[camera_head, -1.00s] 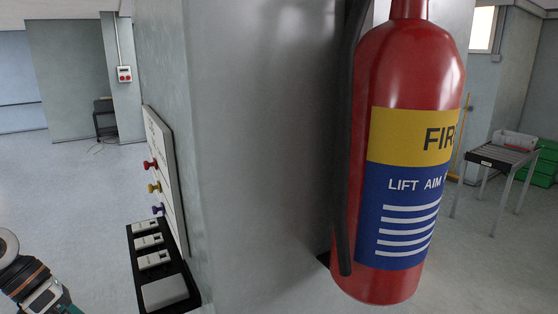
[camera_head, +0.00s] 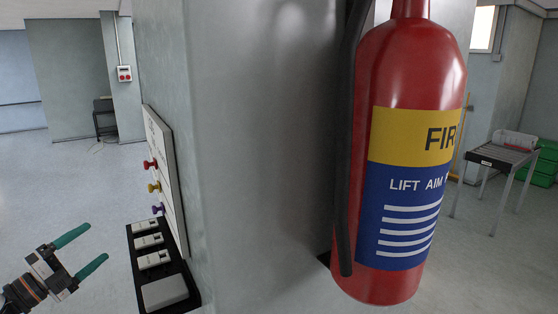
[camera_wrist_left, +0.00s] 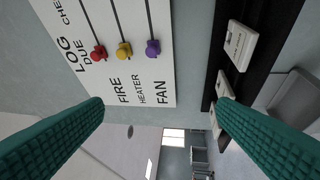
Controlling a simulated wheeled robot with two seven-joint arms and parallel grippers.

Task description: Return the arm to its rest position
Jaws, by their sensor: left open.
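My left gripper (camera_head: 88,252) is at the lower left of the head view, open and empty, its two green fingers spread apart. It is left of the black panel and apart from it. In the left wrist view the green fingers (camera_wrist_left: 150,130) show wide apart with nothing between them. My right gripper is not in view.
A white board (camera_head: 168,190) with red, yellow and purple knobs hangs on the pillar (camera_head: 265,160). A black panel (camera_head: 190,296) with white modules sits below it. A fire extinguisher (camera_head: 410,80) is close at right. A roller table (camera_head: 500,156) stands behind.

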